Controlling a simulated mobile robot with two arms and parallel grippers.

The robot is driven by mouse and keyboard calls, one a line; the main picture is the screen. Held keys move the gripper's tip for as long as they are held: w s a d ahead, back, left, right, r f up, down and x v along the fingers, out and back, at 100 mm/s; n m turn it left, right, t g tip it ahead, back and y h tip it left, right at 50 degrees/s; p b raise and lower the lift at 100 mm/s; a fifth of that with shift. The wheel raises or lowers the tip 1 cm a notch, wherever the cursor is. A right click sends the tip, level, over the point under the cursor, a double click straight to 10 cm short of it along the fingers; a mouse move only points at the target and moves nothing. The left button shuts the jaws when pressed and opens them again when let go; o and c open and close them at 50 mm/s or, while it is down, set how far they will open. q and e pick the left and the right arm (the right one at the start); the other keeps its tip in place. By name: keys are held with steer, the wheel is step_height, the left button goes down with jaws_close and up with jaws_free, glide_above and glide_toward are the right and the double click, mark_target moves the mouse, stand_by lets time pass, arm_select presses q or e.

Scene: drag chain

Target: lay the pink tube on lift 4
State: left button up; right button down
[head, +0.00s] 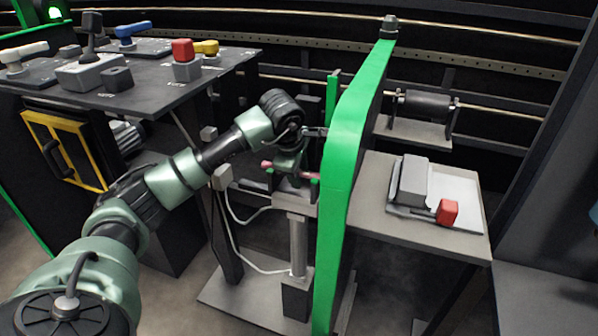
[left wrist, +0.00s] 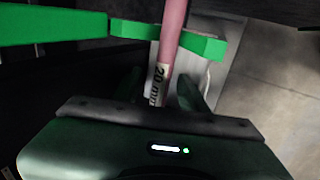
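The pink tube (head: 268,165) lies roughly level across the top of a lift (head: 298,245) in the head view; my gripper hides its middle. In the left wrist view the tube (left wrist: 168,40), with a "20 mm" label, runs between my fingers and meets a green crossbar (left wrist: 200,46). Whether the bar bears its weight I cannot tell. My left gripper (head: 288,172) points down over the lift. Its fingers (left wrist: 160,90) stand either side of the tube, seemingly with small gaps. The lift's number is not readable. My right gripper is not in view.
A tall green panel (head: 348,130) stands just right of the lift and my gripper. A control desk (head: 140,75) with levers and buttons is at the left. A side table (head: 400,205) with a red-buttoned device (head: 447,212) is at the right. White cables (head: 240,250) hang beside the lift.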

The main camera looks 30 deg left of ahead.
arm_select(q)
steer(key=p+v, duration=0.1)
steer(key=v, duration=0.3)
steer(key=shift+r, duration=0.15)
steer(key=v, duration=0.3)
steer(key=shift+s+r, duration=0.2)
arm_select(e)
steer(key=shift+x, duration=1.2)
arm_select(q)
steer(key=shift+f, duration=0.1)
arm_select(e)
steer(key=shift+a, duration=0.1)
